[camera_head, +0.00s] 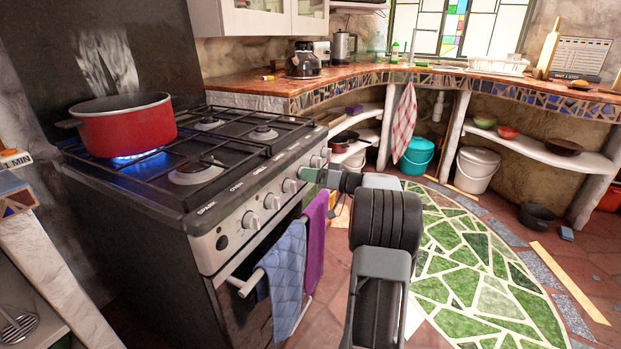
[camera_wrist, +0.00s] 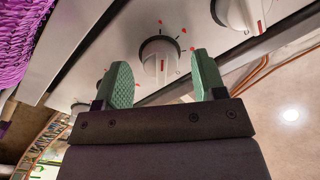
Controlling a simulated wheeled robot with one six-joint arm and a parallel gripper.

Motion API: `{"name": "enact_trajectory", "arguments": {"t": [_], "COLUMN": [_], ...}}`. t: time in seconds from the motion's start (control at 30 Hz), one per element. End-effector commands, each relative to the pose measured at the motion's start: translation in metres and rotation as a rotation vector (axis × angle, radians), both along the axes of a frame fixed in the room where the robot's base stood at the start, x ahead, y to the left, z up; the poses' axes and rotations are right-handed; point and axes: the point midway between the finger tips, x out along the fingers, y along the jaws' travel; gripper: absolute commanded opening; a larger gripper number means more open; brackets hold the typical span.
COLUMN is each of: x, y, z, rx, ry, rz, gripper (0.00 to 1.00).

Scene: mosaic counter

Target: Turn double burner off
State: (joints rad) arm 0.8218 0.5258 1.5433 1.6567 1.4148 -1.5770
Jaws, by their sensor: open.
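The stove (camera_head: 120,215) has a row of white knobs on its slanted front panel. A red pot (camera_head: 125,128) stands on its left burner, with a blue flame (camera_head: 137,157) under it. A faint bluish glow shows by the front burner (camera_head: 195,173). My gripper (camera_head: 312,175) is at the panel, by the knobs right of the middle. In the wrist view, its green finger pads (camera_wrist: 163,78) are open, with a white knob (camera_wrist: 158,58) seen between them. I cannot tell whether they touch it. Another knob (camera_wrist: 238,12) is at upper right.
A blue towel (camera_head: 284,278) and a purple towel (camera_head: 315,240) hang from the oven handle below the panel. A wooden counter (camera_head: 400,78) curves behind, with buckets (camera_head: 416,155) below. The green mosaic floor (camera_head: 470,265) to the right is clear.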

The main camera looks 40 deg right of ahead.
Motion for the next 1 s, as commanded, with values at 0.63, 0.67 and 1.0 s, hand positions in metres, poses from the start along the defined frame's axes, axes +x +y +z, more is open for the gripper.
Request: {"name": "enact_trajectory", "arguments": {"t": [0.63,0.67,1.0], "x": [0.005,0.005,0.0049], "y": [0.0035,0.0035,0.0034], "z": [0.0,0.0,0.0], "rx": [0.001,0.001,0.002], "ry": [0.001,0.001,0.001], "rz": [0.0,0.0,0.0], "gripper": [0.43,0.4,0.15]}}
